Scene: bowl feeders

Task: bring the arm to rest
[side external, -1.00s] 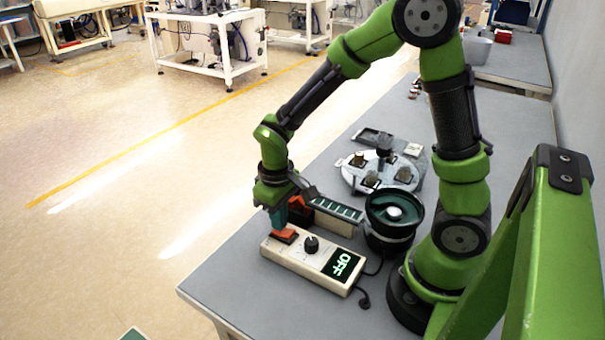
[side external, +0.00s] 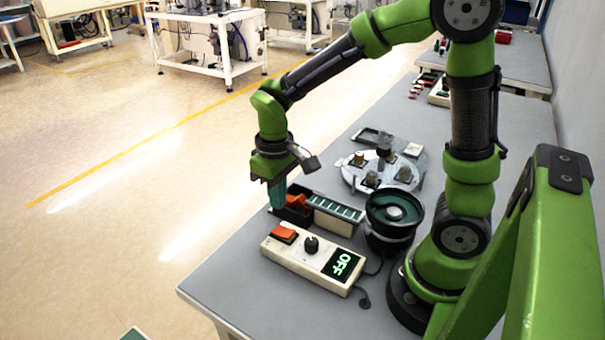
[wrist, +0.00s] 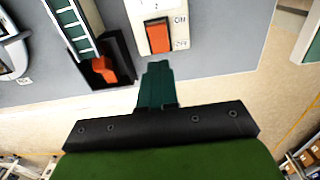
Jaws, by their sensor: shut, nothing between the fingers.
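My gripper (side external: 277,196) is shut and empty, with its teal fingers together. It hangs above the table's left edge, just left of a dark bin (side external: 292,213) that holds an orange part (side external: 298,203). In the wrist view, the gripper (wrist: 157,70) shows at the centre, apart from the control box (wrist: 150,12).
A bowl feeder (side external: 394,215) stands right of the bin, joined by a track (side external: 335,210). A round fixture plate (side external: 376,172) lies behind it. A cable runs beside the control box. Open floor lies left of the grey table (side external: 225,285).

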